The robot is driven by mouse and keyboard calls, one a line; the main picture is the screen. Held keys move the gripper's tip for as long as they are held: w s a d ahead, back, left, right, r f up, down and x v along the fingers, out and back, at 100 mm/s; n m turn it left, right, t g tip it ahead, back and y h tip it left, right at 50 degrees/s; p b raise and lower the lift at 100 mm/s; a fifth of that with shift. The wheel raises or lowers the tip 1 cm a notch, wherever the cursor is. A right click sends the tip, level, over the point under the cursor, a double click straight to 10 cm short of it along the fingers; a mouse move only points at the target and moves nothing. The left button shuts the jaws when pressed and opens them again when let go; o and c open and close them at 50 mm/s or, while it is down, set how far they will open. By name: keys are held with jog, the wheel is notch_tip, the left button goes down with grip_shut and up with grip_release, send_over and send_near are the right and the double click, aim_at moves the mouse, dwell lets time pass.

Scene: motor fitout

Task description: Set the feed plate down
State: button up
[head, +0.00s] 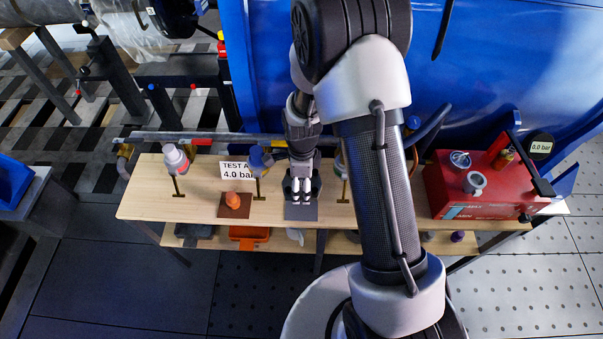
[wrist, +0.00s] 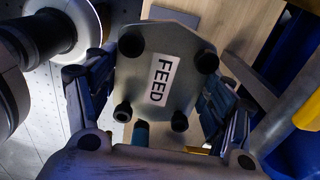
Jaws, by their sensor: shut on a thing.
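The feed plate (wrist: 165,75) is a grey plate with cut corners, dark knobs near its corners and a white FEED label. In the wrist view it sits between the two fingers of my gripper (wrist: 157,92), which is shut on it. In the head view my gripper (head: 301,186) points down over a dark grey square (head: 300,212) at the front of the wooden bench (head: 148,200). The plate is mostly hidden behind the fingers there. I cannot tell whether it touches the bench.
Left of my gripper, an orange lump (head: 233,200) lies on a brown square (head: 234,213), near a TEST sign (head: 236,170) and a blue-handled valve (head: 258,160). A red box (head: 455,195) stands at right. An orange tray (head: 249,234) is below. The bench's left end has bare room.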

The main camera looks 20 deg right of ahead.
aim_at(302, 212)
notch_tip(302, 212, down, 16)
jog(key=b, duration=0.4)
jog(key=shift+w+f, duration=0.15)
jog(key=shift+f, duration=0.05)
jog(key=shift+f+b, duration=0.1)
jog(key=shift+b, duration=0.25)
jog(key=o, duration=1.4)
notch_tip(302, 212, up, 12)
jog(key=p, duration=0.3)
jog(key=shift+p, duration=0.35)
